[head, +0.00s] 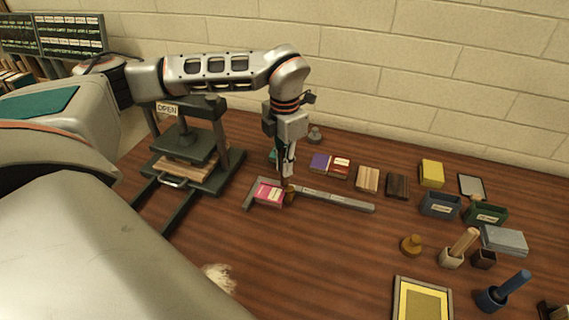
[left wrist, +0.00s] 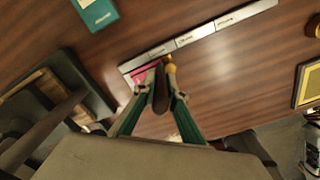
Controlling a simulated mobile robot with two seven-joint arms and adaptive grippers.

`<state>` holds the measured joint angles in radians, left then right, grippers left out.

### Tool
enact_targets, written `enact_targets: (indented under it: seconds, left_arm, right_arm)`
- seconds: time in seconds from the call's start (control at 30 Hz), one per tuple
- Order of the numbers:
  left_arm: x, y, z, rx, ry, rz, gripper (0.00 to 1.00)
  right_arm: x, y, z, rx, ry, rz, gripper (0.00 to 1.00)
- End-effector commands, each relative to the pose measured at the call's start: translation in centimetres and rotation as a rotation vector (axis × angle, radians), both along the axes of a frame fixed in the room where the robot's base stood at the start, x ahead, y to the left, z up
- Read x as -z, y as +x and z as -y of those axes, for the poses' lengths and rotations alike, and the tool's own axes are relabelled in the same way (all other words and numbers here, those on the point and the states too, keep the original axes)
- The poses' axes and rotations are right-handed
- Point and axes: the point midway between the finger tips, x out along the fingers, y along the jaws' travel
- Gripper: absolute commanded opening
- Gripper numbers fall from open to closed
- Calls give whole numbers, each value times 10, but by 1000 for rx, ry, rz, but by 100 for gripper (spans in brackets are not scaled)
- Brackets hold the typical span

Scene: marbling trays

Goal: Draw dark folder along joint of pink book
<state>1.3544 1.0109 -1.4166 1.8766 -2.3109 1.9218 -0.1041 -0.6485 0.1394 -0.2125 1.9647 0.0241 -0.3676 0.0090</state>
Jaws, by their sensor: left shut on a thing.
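The pink book (head: 268,194) lies flat in the corner of a grey angled rail (head: 335,200). In the left wrist view the pink book (left wrist: 144,69) shows only partly, behind my fingers. My left gripper (head: 287,174) points down over the book's right end. It is shut on the dark folder (left wrist: 161,92), a slim dark brown piece between the fingertips. The folder's tip is close to the book and a small brass piece (left wrist: 168,63); whether it touches the joint I cannot tell. My right gripper is not in view.
A press with an OPEN sign (head: 167,109) stands at the left. Purple and red books (head: 321,161), wood blocks (head: 367,179), blue and green bins (head: 440,205) and a yellow-filled tray (head: 422,302) are to the right. The table in front of the rail is mostly clear.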

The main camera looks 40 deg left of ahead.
Motion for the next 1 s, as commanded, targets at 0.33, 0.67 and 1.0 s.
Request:
enact_targets:
  seconds: [0.33,0.67,1.0]
  left_arm:
    - [-32,1,0,-1,0,3,0]
    - [-55,1,0,-1,0,2,0]
    - [-55,0,0,-1,0,1,0]
  right_arm:
    - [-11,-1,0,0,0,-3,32]
    - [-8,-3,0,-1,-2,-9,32]
    - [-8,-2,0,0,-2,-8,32]
